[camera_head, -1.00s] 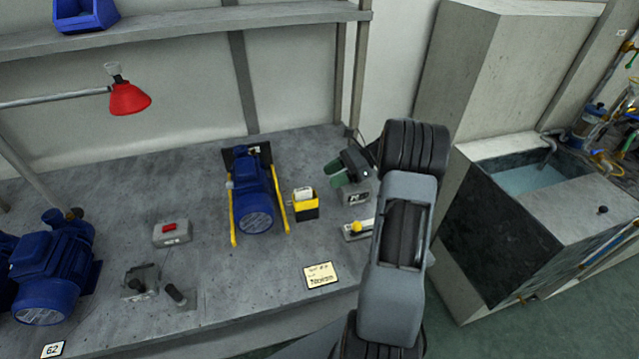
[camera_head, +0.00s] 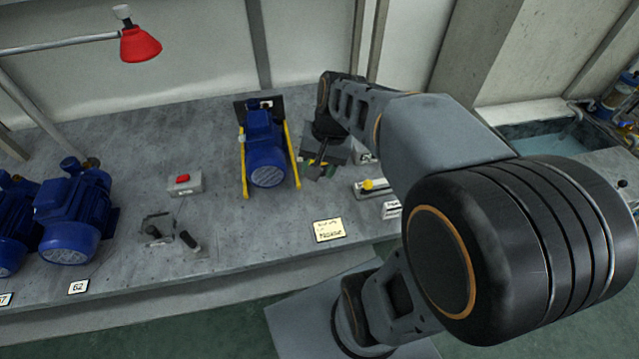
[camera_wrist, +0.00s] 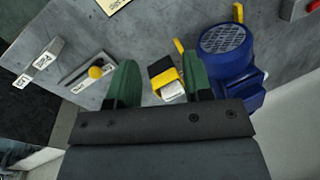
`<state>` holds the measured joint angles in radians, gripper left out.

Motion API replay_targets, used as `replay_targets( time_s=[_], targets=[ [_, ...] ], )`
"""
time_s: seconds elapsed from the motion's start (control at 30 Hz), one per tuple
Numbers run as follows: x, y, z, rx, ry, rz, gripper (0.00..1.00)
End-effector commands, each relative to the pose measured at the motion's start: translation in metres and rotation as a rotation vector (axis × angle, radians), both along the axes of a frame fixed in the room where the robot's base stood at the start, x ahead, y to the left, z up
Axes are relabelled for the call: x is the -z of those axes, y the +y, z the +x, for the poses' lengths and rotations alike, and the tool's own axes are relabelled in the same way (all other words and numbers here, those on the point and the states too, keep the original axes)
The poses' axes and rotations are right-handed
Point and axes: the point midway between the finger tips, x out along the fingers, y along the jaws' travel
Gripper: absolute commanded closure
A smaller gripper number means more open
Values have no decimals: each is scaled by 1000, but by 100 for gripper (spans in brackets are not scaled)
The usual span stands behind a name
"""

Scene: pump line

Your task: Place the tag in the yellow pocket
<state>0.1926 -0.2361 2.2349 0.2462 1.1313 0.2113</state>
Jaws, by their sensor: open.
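The yellow pocket (camera_wrist: 163,78) is a small yellow and black holder on the grey bench, seen in the wrist view between my fingers. A white tag-like piece (camera_wrist: 173,91) with dark print shows at its near side; how deep it sits is unclear. My gripper (camera_wrist: 160,63) is open, its green fingers on either side of the pocket, with nothing visibly clamped. In the head view my gripper (camera_head: 315,170) is just right of the blue pump (camera_head: 266,150), and my arm hides most of the pocket.
The blue pump with yellow rails stands close beside the gripper. A yellow-knobbed plate (camera_head: 372,186) lies to the right and a cream card (camera_head: 329,230) in front. A red-button box (camera_head: 184,184) is left. A red lamp (camera_head: 140,44) hangs at upper left.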

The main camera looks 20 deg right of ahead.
Motion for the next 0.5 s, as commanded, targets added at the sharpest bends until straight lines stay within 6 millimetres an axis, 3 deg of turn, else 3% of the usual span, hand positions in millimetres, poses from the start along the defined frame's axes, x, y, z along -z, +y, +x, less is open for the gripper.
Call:
replay_targets(
  time_s=[0.1,0.2,0.5],
  targets=[
    [1,13,-24,-211,-126,-132,54],
    [4,18,-36,-340,-204,-210,54],
    [7,20,-48,-481,-286,-295,54]
  ],
)
